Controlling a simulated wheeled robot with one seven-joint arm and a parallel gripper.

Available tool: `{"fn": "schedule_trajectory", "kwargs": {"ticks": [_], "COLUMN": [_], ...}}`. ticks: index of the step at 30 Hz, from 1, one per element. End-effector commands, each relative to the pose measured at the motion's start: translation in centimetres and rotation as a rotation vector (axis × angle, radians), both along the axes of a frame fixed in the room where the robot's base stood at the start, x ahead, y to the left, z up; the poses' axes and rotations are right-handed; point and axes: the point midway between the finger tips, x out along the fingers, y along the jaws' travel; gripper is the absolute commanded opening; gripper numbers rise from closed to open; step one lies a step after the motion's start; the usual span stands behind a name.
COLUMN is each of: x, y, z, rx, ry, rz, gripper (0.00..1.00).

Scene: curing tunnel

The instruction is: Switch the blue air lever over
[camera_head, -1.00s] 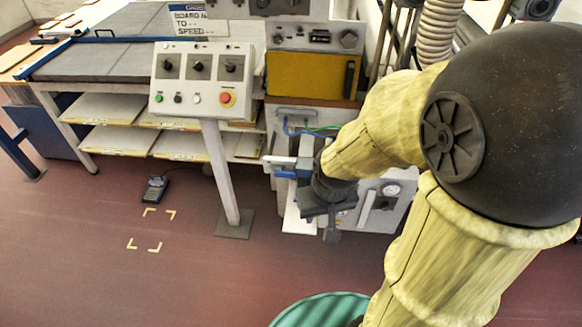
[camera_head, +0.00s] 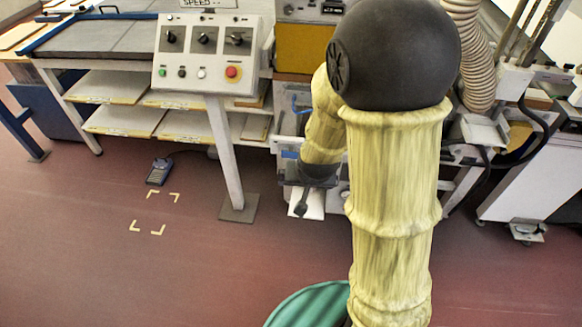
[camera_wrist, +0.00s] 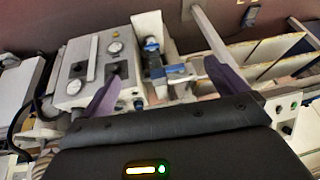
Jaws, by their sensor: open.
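The blue air lever (camera_wrist: 176,70) shows in the wrist view, mounted with pale metal fittings beside a white box with gauges. My gripper (camera_wrist: 165,72) is open, with one purple finger on each side of the picture. The lever lies in the gap between the fingers in that view. I cannot tell whether either finger touches it. In the head view my arm hides most of the lever's mount, and a small bit of blue (camera_head: 290,154) shows at its left edge. The fingertips are hidden there.
A control panel (camera_head: 207,60) with knobs and a red button stands on a post (camera_head: 226,160) left of my arm. The gauge box (camera_wrist: 95,65) is close to the left finger. Open floor lies at the lower left.

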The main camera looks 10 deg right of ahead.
Motion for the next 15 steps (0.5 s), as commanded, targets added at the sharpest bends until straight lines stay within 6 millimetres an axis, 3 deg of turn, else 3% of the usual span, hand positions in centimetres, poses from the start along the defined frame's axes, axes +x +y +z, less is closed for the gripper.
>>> {"fn": "schedule_trajectory", "kwargs": {"ticks": [1, 3, 9, 15], "x": [1.4, 3.3, 7.9, 11.0], "y": [0.5, 0.7, 0.8, 1.1], "z": [-3.7, -6.5, -13.9, -19.7], "rx": [-0.008, -0.021, -0.1, -0.215], "ry": [-0.032, -0.096, -0.305, -0.567], "rz": [-0.03, -0.082, -0.198, -0.243], "gripper": [0.98, 0.98, 0.98, 0.98]}}
